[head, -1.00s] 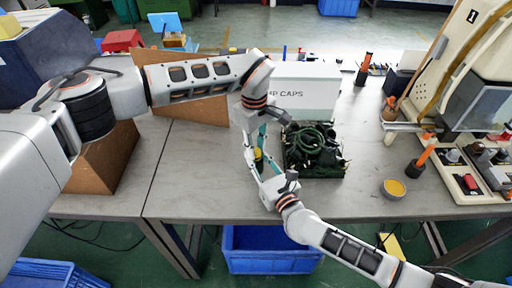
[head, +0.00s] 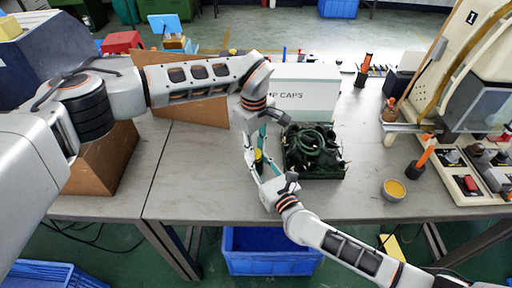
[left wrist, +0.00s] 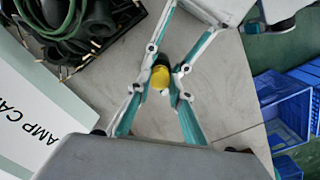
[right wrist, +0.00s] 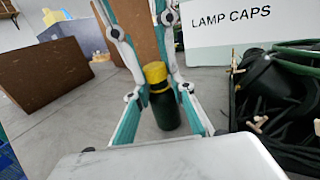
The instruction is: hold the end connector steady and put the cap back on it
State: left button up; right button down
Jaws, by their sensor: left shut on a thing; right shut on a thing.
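A yellow cap (right wrist: 155,73) sits over the dark green end connector (right wrist: 165,112), which looks upright in the right wrist view. The cap also shows in the left wrist view (left wrist: 160,77) and small in the head view (head: 258,155). My left gripper (left wrist: 162,84) reaches down from above and is shut at the cap. My right gripper (right wrist: 160,92) comes in from the front and is shut on the connector just below the yellow. The fingers overlap, so the exact contacts and the cap's seating are partly hidden. I cannot tell whether the connector touches the table.
A black crate (head: 318,175) of dark green cables stands just right of the grippers. Behind it is a white LAMP CAPS box (head: 310,95). A bowl (head: 394,189) with yellow contents is farther right. Brown boards (head: 108,160) stand at left. The table's front edge is close.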

pick_arm(q)
jog(key=shift+a+f, duration=0.15)
jog(key=shift+f, duration=0.7)
dwell(0.4)
jog(key=shift+r, duration=0.1)
jog(key=shift+r+y, duration=0.25)
jog(key=shift+y, duration=0.05)
jog(key=shift+d+r, duration=0.2)
jog(key=shift+r, duration=0.35)
dwell(0.7)
